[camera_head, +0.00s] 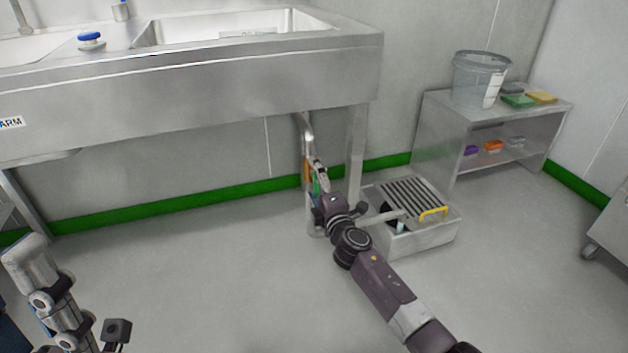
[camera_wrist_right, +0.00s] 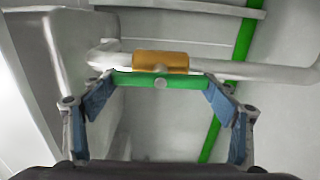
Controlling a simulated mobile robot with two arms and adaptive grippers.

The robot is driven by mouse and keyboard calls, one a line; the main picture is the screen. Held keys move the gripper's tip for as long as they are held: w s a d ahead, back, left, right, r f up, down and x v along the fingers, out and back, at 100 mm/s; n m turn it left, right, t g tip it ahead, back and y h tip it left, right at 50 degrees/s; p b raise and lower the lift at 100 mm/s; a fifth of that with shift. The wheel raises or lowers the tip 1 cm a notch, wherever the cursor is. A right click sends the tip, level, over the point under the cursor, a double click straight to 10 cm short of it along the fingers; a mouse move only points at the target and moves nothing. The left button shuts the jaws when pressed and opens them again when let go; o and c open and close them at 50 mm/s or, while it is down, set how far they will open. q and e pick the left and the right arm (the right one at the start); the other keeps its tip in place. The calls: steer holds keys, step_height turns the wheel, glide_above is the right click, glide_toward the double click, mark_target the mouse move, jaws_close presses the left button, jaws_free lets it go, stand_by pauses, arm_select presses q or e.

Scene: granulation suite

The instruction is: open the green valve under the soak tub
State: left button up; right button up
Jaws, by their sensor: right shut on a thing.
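The handle looks roughly parallel to the pipe (camera_wrist_right: 285,70) in this view. In the head view my right gripper (camera_head: 318,184) reaches the pipe below the steel soak tub (camera_head: 210,95) and partly hides the valve. My left arm shows at the lower left, but its gripper fingers do not.
A floor drain box (camera_head: 440,236) with a slatted grate and yellow handle (camera_head: 433,211) stands right beside my right forearm. The tub's steel leg (camera_head: 356,150) is close to the valve. A low shelf (camera_head: 436,135) carries a clear bucket (camera_head: 475,80).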

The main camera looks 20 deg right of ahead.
steer(key=shift+f, duration=0.1)
steer(key=o, duration=1.2)
steer(key=shift+c, duration=0.2)
steer(key=shift+s, duration=0.1)
steer(key=s, duration=1.2)
steer(key=shift+d, duration=0.2)
steer(key=shift+w, duration=0.1)
